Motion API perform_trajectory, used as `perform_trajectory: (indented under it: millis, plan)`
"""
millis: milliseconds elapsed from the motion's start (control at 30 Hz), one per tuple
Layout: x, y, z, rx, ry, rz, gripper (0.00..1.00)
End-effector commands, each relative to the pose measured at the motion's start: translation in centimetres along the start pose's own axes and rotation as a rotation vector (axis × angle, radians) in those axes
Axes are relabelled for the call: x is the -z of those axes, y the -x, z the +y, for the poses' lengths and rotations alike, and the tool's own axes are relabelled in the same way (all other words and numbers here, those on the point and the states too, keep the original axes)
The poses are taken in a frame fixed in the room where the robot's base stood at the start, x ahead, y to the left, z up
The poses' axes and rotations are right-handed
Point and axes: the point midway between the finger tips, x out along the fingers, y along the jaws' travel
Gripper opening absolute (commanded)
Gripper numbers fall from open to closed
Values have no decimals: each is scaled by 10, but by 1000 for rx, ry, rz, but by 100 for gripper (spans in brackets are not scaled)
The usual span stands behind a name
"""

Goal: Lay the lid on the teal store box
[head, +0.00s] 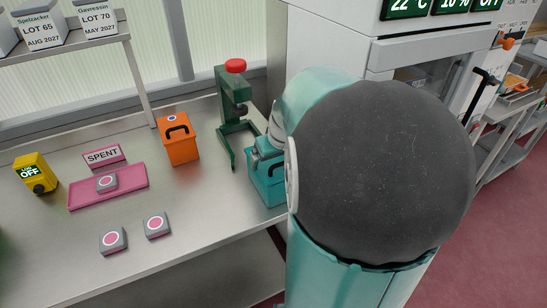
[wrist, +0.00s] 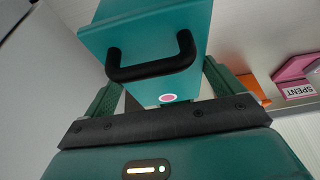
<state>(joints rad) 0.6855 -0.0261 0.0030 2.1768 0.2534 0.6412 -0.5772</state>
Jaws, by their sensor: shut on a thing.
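The teal store box (head: 266,187) stands on the bench at the right of the head view, partly behind my arm. My gripper (head: 268,147) is just above it and largely hidden there. A pink disc (wrist: 168,98) shows on a teal face below the handle. I cannot tell whether lid and box touch.
A green press with a red knob (head: 235,66) stands close behind the box. An orange box (head: 178,140) is left of it. A pink tray (head: 125,192) holds one grey pad; two more pads (head: 113,241) lie in front. The SPENT sign (head: 103,156) stands behind the tray.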

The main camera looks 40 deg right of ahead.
Motion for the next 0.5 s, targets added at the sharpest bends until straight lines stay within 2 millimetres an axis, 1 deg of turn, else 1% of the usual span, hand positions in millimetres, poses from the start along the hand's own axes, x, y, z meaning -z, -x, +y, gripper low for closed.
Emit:
perform_trajectory:
  millis: [400, 433, 500]
  plan:
    - [-1, -2, 0, 0, 0, 0, 70]
    - [-1, -2, 0, 0, 0, 1, 99]
    - [-1, -2, 0, 0, 0, 0, 100]
